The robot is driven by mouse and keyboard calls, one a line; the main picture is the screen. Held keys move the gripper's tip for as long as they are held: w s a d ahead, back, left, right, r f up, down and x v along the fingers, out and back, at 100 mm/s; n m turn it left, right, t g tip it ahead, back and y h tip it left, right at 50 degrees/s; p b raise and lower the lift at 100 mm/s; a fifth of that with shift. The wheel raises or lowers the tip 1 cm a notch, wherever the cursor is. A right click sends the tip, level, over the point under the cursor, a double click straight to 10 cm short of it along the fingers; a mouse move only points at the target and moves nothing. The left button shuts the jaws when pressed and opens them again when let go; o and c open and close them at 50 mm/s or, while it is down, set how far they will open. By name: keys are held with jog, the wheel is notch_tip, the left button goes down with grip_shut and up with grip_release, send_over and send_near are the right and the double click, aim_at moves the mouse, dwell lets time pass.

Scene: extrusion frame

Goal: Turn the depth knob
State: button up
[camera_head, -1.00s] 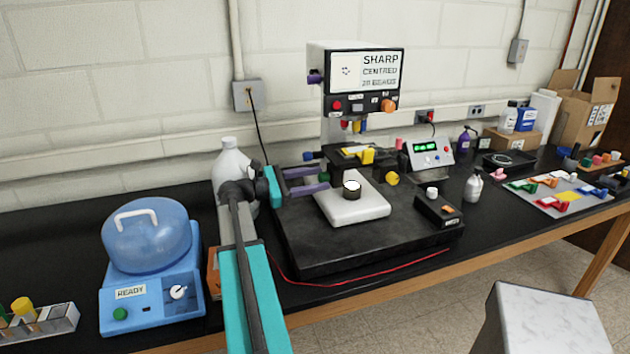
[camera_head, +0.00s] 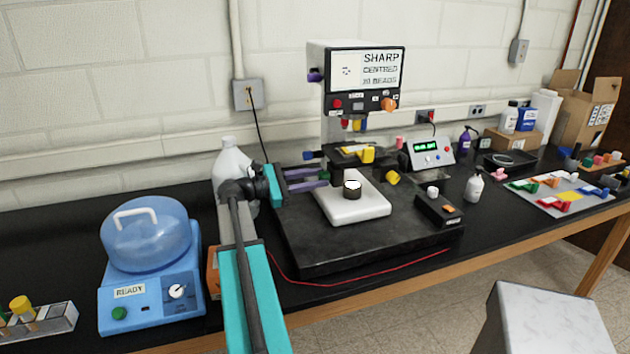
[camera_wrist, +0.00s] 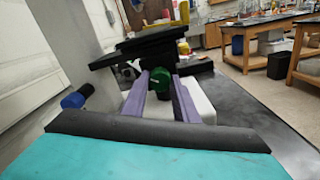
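A green knob (camera_wrist: 160,82) sits under the dark stage of the microscope-like machine (camera_head: 340,80); I cannot read a label on it. My gripper (camera_wrist: 162,84) has its two purple fingers on either side of this knob, and the knob fills the gap near the tips. The fingers look closed on it. In the head view my gripper (camera_head: 323,178) reaches in from the left, and the knob is mostly hidden. A blue knob (camera_head: 310,155), a yellow knob (camera_head: 392,178) and an orange knob (camera_head: 388,104) are also on the machine. Its screen (camera_head: 366,71) reads "SHARP CENTRED" above a smaller line.
A white jug (camera_head: 231,165) is close behind my wrist. A blue domed device (camera_head: 148,262) is at the left. A small control box (camera_head: 438,210) and a red cable (camera_head: 370,277) lie right and front.

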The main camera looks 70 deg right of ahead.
jog(key=o, duration=0.4)
jog(key=shift+o, duration=0.2)
jog(key=b+v, duration=0.1)
jog(key=v, duration=0.6)
jog(key=shift+a+b, duration=0.2)
jog(key=shift+b, duration=0.15)
jog(key=shift+w, duration=0.2)
dwell(0.8)
